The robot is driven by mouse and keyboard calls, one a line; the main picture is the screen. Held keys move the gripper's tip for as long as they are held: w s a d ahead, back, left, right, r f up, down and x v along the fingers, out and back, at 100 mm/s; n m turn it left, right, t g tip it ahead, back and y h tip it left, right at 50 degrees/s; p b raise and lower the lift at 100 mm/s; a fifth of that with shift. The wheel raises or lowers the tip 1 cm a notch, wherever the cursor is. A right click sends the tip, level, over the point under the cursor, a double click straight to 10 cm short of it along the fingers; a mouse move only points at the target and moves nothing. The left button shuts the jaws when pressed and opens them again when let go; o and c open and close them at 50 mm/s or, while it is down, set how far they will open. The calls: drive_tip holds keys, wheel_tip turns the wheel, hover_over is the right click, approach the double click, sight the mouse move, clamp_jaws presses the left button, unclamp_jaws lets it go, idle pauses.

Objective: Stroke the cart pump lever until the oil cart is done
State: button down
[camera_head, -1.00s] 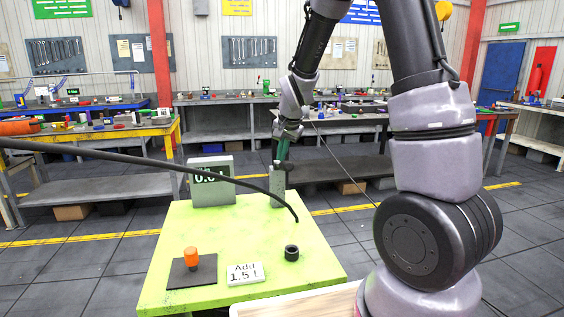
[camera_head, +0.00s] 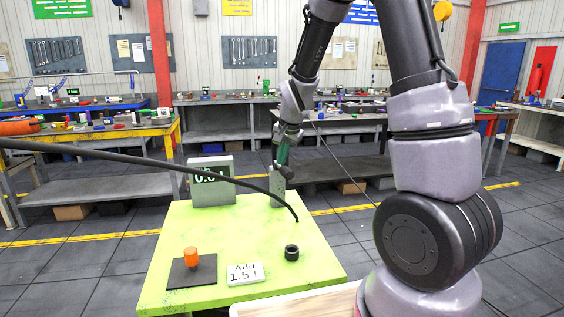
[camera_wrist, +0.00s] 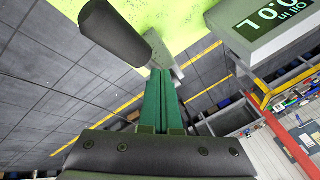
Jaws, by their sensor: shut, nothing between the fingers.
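The cart pump (camera_head: 277,186) is a grey upright post at the back edge of the lime-green cart top (camera_head: 235,243). Its lever has a thick dark grip (camera_head: 284,171), which shows large in the wrist view (camera_wrist: 114,30). My gripper (camera_head: 283,155) has green fingers, pressed together and empty. In the wrist view the fingertips (camera_wrist: 161,75) lie just beside the dark grip; I cannot tell whether they touch it. The grey readout (camera_head: 211,186) is partly crossed by a black hose (camera_head: 250,186) in the head view; in the wrist view it reads 0.0 (camera_wrist: 268,18).
A white card (camera_head: 245,273) reads "Add 1.5 L". An orange-topped piece (camera_head: 191,257) stands on a dark plate (camera_head: 179,274). A black round port (camera_head: 292,253) sits below the hose end. Workbenches (camera_head: 228,121) stand behind, with open floor between.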

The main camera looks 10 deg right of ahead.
drive_tip(key=shift+s+f, duration=0.2)
drive_tip(key=shift+f, duration=0.35)
drive_tip(key=shift+s+f, duration=0.15)
drive_tip(key=shift+f, duration=0.35)
idle(0.9)
drive_tip(key=shift+w+r, duration=0.3)
drive_tip(key=shift+r, duration=0.55)
drive_tip(key=shift+w+r, duration=0.3)
drive_tip(key=shift+r, duration=0.6)
drive_tip(key=shift+w+r, duration=0.3)
drive_tip(key=shift+r, duration=0.55)
drive_tip(key=shift+w+r, duration=0.25)
drive_tip(key=shift+r, duration=0.55)
drive_tip(key=shift+w+r, duration=0.3)
drive_tip(key=shift+r, duration=0.45)
drive_tip(key=shift+w+r, duration=0.25)
drive_tip(key=shift+r, duration=0.55)
idle(1.1)
